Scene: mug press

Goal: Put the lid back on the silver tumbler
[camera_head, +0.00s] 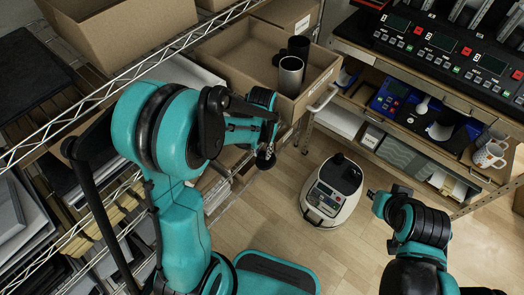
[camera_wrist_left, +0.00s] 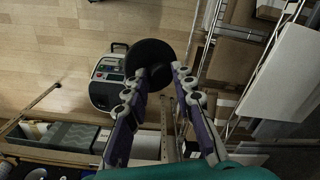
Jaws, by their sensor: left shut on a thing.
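The silver tumbler (camera_head: 290,78) stands upright in an open cardboard box (camera_head: 222,66) on the shelf; its open top looks dark inside. My left gripper (camera_head: 266,158) is in front of and below that box, pointing down over the floor. In the left wrist view its fingertips (camera_wrist_left: 160,72) are closed on a round black disc, the lid (camera_wrist_left: 151,52). In the head view the lid is mostly hidden by the fingers. The lid is apart from the tumbler. My right gripper (camera_head: 373,194) is at the lower right, away from the tumbler; its finger opening is unclear.
A black tumbler (camera_head: 299,46) stands behind the silver one. A white appliance (camera_head: 333,190) with a panel stands on the floor between my arms. A wire shelf (camera_head: 100,95) lies left; a bench with devices and a mug (camera_head: 490,153) lies right. Floor is clear around the appliance.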

